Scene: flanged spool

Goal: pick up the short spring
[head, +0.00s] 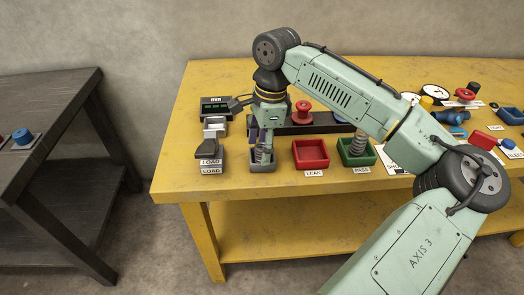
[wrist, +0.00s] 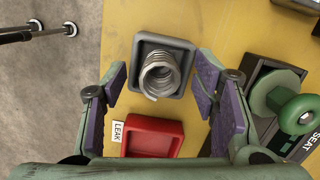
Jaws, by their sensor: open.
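A silvery coil spring (wrist: 158,76) stands in a small grey tray (wrist: 186,62) at the top middle of the wrist view. In the head view the grey tray (head: 263,168) is at the table's front edge, and my gripper hides most of the spring. My gripper (wrist: 160,83) is open, its purple-padded fingers on either side of the spring with gaps visible. In the head view my gripper (head: 263,155) points down over the grey tray. Another coil spring (head: 358,144) stands in a green tray (head: 369,157) farther right; I cannot tell for sure which is shorter.
A red tray (head: 311,154) labelled LEAK sits right of the grey tray. A red spool (head: 302,113) is behind it. A green flanged part (wrist: 293,106) by a SEAT label shows in the wrist view. A black-and-grey device (head: 214,130) is at left. The right side is crowded.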

